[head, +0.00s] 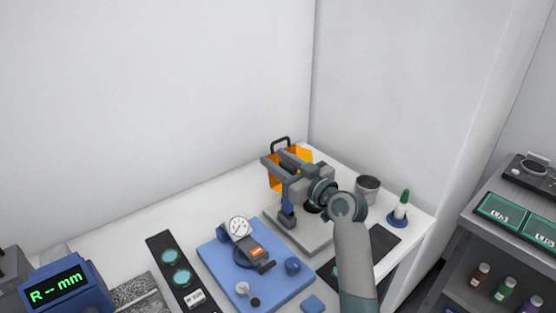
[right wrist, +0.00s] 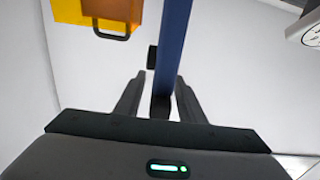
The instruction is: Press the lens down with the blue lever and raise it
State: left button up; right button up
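The grey interferometer stand (head: 318,236) is at the back right of the table, with an orange screen (head: 304,154) behind it. My right gripper (head: 276,163) is over this stand and hides much of it. A small blue part (head: 287,209) shows below the gripper. In the right wrist view, the blue lever (right wrist: 173,45) runs between my two spread fingers (right wrist: 160,88), nearer the right one. The fingers do not look closed on it. The lens is hidden or too small to make out. My left gripper is out of view.
A blue plate (head: 215,259) with a dial gauge (head: 239,227) lies left of the stand. A black strip with green discs (head: 168,256) and a blue display (head: 62,290) are at left.

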grip_shut()
